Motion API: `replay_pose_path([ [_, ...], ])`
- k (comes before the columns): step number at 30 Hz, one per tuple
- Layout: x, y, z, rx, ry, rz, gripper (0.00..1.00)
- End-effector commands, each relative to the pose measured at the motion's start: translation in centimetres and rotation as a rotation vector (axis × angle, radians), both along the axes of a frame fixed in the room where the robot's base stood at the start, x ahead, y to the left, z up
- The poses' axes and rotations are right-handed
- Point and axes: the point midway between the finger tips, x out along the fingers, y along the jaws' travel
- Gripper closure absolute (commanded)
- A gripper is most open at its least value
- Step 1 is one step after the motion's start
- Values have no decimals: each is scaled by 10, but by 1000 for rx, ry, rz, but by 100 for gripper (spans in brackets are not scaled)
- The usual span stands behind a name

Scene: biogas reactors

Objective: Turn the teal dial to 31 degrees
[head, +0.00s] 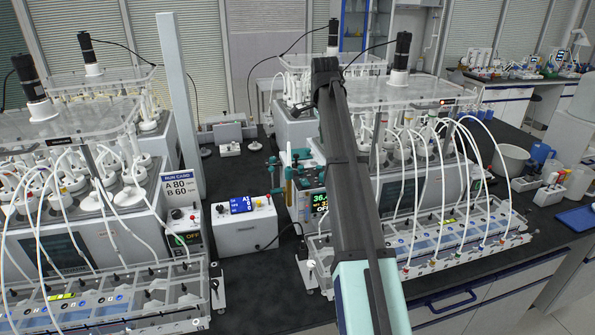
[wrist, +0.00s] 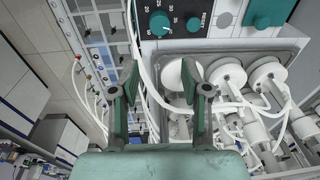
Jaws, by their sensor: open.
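In the head view, my arm covers part of the reactor with a lit display (head: 320,200), and I cannot make out the dial there.
Another teal part (wrist: 270,12) sits right of the RESET label. White round caps and tubes (wrist: 226,76) crowd below the panel. In the head view, a white control box (head: 245,228) stands left of the arm, and a tubed rack (head: 440,255) lies right.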

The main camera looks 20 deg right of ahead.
Motion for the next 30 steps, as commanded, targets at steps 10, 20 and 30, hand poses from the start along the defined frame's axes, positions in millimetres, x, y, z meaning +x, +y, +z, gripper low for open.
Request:
replay_pose_path([
  [10, -8, -11, 50, 90, -19, -143, 53],
  [20, -8, -11, 4, 89, -15, -142, 53],
  [30, -4, -12, -62, 88, -15, -141, 53],
])
